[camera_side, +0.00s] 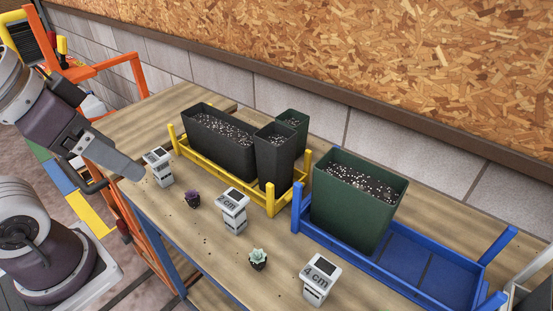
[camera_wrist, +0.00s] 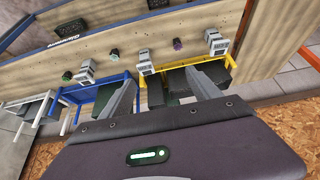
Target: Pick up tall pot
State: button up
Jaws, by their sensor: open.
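The tall pot (camera_side: 273,160), a dark tapered pot filled with speckled soil, stands upright at the right end of the yellow tray (camera_side: 228,184). In the wrist view the tall pot (camera_wrist: 155,92) appears between my fingers, beyond them and partly hidden. My gripper (camera_side: 132,170) is above the left side of the table in the side view, left of the yellow tray and apart from the pots. In the wrist view my gripper (camera_wrist: 162,88) has its two fingers spread with nothing held.
A long black planter (camera_side: 215,140) and a smaller green pot (camera_side: 292,125) crowd the tall pot in the yellow tray. A large green pot (camera_side: 352,208) sits in the blue tray (camera_side: 425,262). Labelled blocks (camera_side: 234,212) and small plants (camera_side: 258,259) line the front.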

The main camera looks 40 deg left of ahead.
jog(key=shift+o, duration=1.2)
